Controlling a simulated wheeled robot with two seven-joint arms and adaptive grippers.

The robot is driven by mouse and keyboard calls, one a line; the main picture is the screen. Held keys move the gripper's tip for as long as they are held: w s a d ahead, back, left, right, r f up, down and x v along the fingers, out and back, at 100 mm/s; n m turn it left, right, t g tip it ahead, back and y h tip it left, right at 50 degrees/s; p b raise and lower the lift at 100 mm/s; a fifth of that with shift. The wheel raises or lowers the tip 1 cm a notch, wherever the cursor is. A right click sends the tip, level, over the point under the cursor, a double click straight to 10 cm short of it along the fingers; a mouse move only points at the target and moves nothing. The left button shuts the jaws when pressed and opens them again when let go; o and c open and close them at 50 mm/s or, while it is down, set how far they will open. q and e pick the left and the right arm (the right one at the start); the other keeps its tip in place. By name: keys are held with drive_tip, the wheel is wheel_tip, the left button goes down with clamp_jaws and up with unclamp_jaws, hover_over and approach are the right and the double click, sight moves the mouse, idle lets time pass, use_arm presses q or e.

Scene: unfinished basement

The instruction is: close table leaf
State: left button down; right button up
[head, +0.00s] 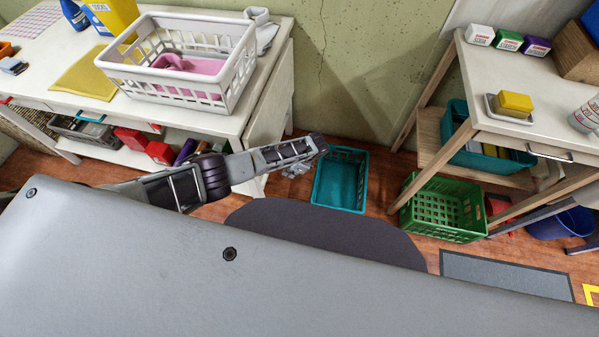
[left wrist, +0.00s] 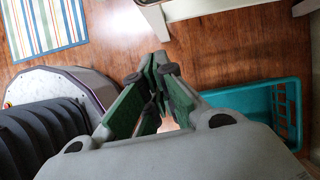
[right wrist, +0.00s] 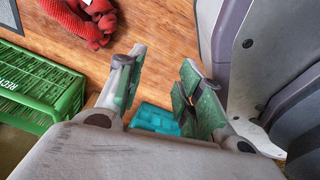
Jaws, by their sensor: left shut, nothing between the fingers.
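The white table (head: 215,112) stands at the left in the head view. A pale panel (head: 268,100), which looks like its leaf, slopes down from the table's right end. My left arm crosses in front of the panel's lower part and hides some of it. My left gripper (head: 299,168) is low, just right of the panel, near the teal basket; I cannot tell whether it touches the panel. The left wrist view shows its fingers (left wrist: 160,70) together and empty. My right gripper (right wrist: 156,72) is open and empty in the right wrist view, and out of the head view.
A teal basket (head: 341,178) and a green crate (head: 444,209) stand on the wooden floor. A white basket (head: 190,62) sits on the table. A second table (head: 545,130) stands at the right. A striped mat (left wrist: 45,25) lies on the floor.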

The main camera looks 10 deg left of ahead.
use_arm(q)
drive_tip(key=a+f+y, duration=0.1)
drive_tip(key=a+f, duration=0.1)
drive_tip(key=a, duration=0.4)
drive_tip(key=shift+a, duration=0.15)
use_arm(e)
drive_tip(key=shift+w+a+r, duration=0.2)
drive_tip(key=shift+w+a, duration=0.05)
drive_tip(key=shift+w, duration=0.35)
